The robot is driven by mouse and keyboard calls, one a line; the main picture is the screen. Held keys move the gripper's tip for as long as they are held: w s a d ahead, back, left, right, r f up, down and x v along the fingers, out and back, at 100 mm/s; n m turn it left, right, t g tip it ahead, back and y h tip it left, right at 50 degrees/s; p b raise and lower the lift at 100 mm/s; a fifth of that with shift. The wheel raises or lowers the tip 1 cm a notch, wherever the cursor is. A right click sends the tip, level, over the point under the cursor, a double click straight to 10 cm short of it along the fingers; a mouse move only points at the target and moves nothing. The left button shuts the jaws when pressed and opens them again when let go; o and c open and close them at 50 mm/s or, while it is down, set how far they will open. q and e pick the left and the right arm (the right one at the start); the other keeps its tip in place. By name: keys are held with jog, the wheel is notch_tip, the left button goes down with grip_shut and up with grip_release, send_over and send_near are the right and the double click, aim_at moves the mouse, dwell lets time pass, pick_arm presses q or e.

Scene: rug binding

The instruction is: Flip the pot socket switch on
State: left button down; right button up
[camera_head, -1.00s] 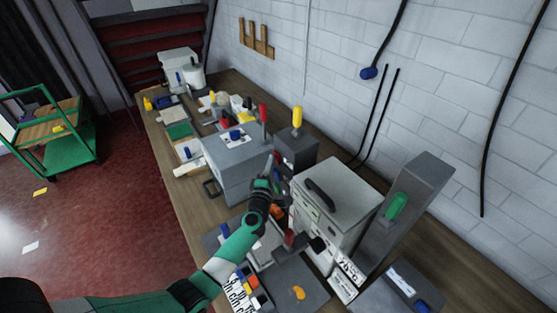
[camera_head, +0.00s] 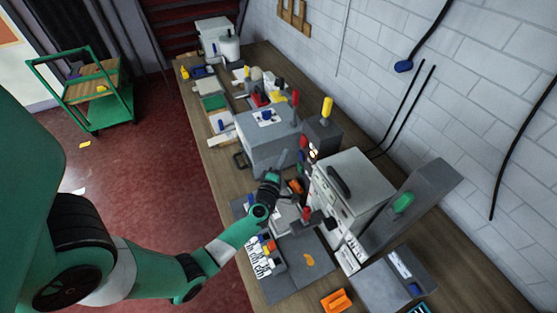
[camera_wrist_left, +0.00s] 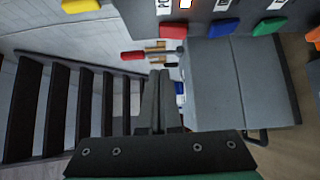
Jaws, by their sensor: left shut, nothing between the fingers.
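A dark grey upright box (camera_head: 324,134) with a yellow-topped lever stands behind the white-grey machine. Its front carries a red piece (camera_head: 303,142) and a small lit spot (camera_head: 314,152). In the left wrist view, a dark panel at the top bears red (camera_wrist_left: 173,30), blue (camera_wrist_left: 223,27) and green (camera_wrist_left: 270,26) switch-like pieces, with a lit one (camera_wrist_left: 185,4) above the red. I cannot read which belongs to the pot. My left gripper (camera_head: 283,158) is shut and empty, pointing up just left of this panel; its fingers (camera_wrist_left: 160,95) appear apart from the switches. My right gripper is out of view.
An orange block (camera_head: 337,300) lies at the front. A green cart (camera_head: 95,95) stands on the floor, far left.

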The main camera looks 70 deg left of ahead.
pick_arm(q)
jog(key=v, duration=0.4)
jog(key=shift+s+r, duration=0.15)
jog(key=shift+r, duration=0.1)
